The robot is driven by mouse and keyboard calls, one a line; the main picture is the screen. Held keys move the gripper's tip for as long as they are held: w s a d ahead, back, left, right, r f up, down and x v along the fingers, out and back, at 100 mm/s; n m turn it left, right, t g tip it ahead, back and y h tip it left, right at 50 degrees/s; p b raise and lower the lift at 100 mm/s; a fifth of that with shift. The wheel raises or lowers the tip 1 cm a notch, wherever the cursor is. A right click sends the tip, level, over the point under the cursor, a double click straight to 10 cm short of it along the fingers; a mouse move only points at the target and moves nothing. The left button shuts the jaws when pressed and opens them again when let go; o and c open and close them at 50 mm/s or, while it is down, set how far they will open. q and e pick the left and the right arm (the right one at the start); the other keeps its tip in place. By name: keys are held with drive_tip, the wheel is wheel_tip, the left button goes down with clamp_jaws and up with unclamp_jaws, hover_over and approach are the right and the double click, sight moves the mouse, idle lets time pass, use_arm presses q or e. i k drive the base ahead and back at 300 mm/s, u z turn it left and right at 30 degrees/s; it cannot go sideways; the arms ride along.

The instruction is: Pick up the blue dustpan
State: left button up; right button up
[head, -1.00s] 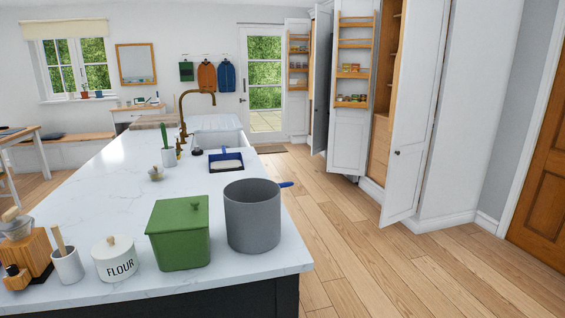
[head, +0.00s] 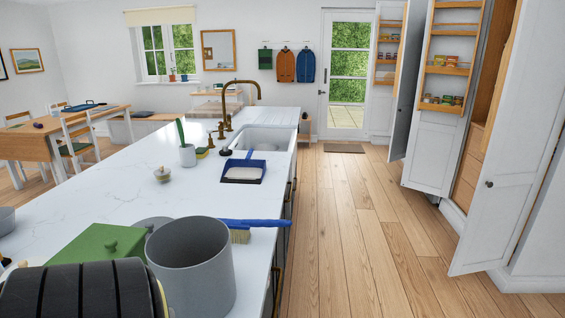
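The blue dustpan (head: 243,172) lies on the white island worktop, near its right edge and just this side of the sink. Its pan looks pale inside, and its short blue handle points away from me. Part of my own arm shows as a dark ribbed shape at the bottom left. Neither of my grippers shows in the head view.
A grey pot (head: 190,268) stands at the near end of the worktop (head: 130,190), beside a green box (head: 95,245). A blue-handled brush (head: 250,224) lies behind the pot. Open cupboard doors (head: 515,170) stand to the right. The wooden floor (head: 345,240) between is clear.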

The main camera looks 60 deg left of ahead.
sight(247, 171)
drive_tip(key=i, duration=1.25)
drive_tip(key=u, duration=1.65)
drive_tip(key=i, duration=1.55)
